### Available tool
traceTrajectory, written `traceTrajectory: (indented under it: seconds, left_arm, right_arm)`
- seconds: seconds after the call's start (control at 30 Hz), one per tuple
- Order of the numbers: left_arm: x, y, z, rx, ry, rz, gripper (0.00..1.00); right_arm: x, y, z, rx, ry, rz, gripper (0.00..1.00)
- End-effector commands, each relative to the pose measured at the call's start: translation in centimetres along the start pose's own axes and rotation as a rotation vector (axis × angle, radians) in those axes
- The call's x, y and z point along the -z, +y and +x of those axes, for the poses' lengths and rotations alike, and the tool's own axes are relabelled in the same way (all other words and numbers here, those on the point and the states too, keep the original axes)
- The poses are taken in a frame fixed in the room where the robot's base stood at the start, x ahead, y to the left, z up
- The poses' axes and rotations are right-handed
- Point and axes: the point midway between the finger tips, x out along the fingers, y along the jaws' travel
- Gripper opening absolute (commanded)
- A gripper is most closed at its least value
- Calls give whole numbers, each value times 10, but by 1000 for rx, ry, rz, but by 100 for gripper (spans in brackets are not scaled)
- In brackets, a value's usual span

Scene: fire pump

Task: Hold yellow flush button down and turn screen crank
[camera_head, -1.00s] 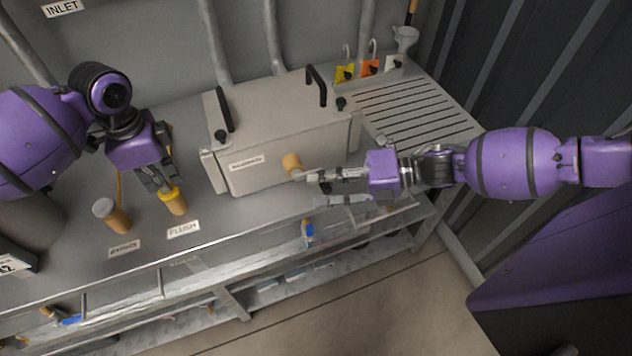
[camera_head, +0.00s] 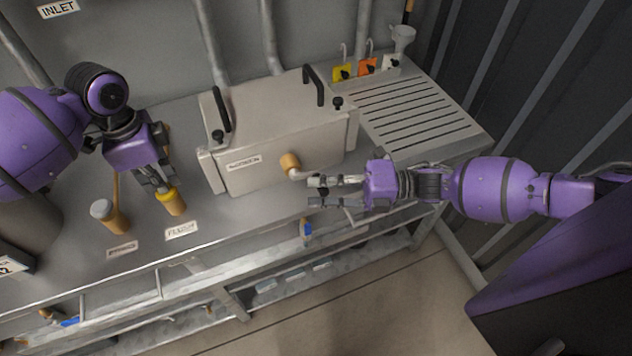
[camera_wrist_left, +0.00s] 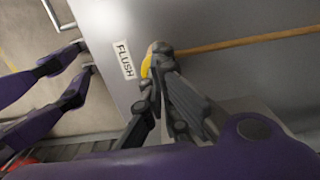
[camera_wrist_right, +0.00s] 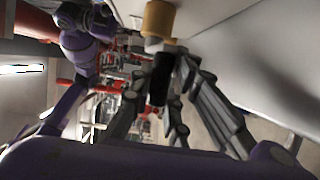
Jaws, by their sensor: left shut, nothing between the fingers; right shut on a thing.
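The yellow flush button (camera_head: 172,203) sits on the bench above the FLUSH label (camera_head: 181,230). My left gripper (camera_head: 163,187) is shut and empty, its fingertips against the top of the button; in the left wrist view the fingers cover most of the yellow cap (camera_wrist_left: 147,68). The screen crank (camera_head: 291,162) projects from the front of the grey box, with a wooden-coloured hub and a short pale arm. My right gripper (camera_head: 318,191) is shut on the crank's black handle (camera_wrist_right: 161,80), seen between the fingers in the right wrist view. How far the button is pressed cannot be told.
A second wooden-coloured knob with a grey top (camera_head: 107,214) stands left of the button. The grey box (camera_head: 275,125) has black handles on its lid. A slotted drain board (camera_head: 420,105) lies to its right. A rail (camera_head: 200,262) runs along the bench's front.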

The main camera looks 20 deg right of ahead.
Motion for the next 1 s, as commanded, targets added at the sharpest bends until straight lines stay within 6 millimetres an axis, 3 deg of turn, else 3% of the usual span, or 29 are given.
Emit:
traceTrajectory:
  seconds: [0.2,0.6,0.63,0.73,1.0]
  left_arm:
    - [1,1,2,-3,1,1,0]
    - [1,1,2,-4,1,1,0]
    - [1,1,2,-4,1,1,0]
    - [1,1,2,-3,1,1,0]
    - [0,1,2,-3,0,1,0]
  right_arm:
    - [1,-7,2,-127,-3,52,0]
    - [2,-8,2,-149,0,61,0]
    - [2,-8,2,-148,0,61,20]
    - [2,-8,2,-148,-1,61,33]
    - [1,-8,2,-149,-1,62,35]
